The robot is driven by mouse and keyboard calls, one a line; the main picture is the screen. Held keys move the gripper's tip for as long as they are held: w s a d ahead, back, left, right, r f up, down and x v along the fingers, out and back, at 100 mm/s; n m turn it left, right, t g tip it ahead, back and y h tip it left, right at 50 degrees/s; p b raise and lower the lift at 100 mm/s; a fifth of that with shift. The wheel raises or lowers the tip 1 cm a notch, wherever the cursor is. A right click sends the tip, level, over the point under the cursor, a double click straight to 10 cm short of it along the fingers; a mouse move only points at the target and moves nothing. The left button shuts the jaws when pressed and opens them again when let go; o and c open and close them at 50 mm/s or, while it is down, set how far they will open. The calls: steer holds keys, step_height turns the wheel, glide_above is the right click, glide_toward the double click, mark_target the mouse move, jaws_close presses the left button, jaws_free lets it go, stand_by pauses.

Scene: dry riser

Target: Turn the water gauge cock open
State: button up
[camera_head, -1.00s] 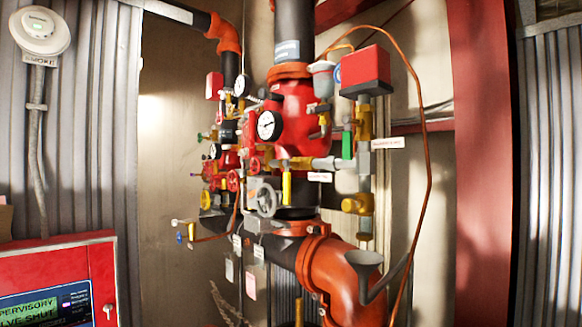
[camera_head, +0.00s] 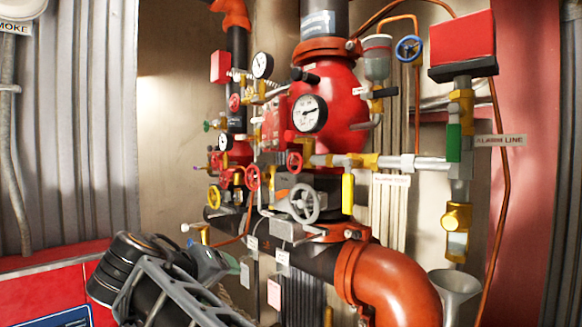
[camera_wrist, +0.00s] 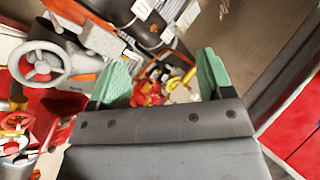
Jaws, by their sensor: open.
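My gripper (camera_head: 226,264) is low and left of the riser valves in the head view. In the wrist view my gripper (camera_wrist: 163,82) is open, its two green fingers apart with nothing held between them. Beyond the fingers are small red and yellow fittings (camera_wrist: 150,92), partly hidden. Dial gauges show in the head view: a large one (camera_head: 309,113), an upper one (camera_head: 262,65) and a small one (camera_head: 225,140). Small cocks and handles sit around them, including a green handle (camera_head: 208,126). I cannot tell which is the water gauge cock.
A grey handwheel (camera_head: 304,203) and red handwheel (camera_head: 252,178) project from the pipework; the grey handwheel (camera_wrist: 40,64) also shows in the wrist view. An orange elbow pipe (camera_head: 392,285) and funnel (camera_head: 454,288) are lower right. A red panel (camera_head: 45,262) stands lower left.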

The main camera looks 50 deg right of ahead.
step_height(320, 180, up, 12)
steer(key=d+m+g+h, duration=0.2)
steer(key=m+h, duration=0.2)
steer(key=m+g+h+p, duration=0.1)
steer(key=m+g+h, duration=0.2)
steer(key=m, duration=0.3)
glide_toward(292, 163)
steer(key=shift+g, duration=0.4)
steer(key=d+p, duration=0.1)
steer(key=d, duration=0.3)
steer(key=d+p, duration=0.2)
steer(key=d, duration=0.3)
steer(key=shift+s+r+p, duration=0.1)
steer(key=shift+s+p, duration=0.1)
steer(key=shift+p, duration=0.1)
steer(key=shift+d, duration=0.75)
steer(key=shift+c, duration=0.3)
steer(key=c, duration=0.9)
steer(key=shift+n, duration=0.6)
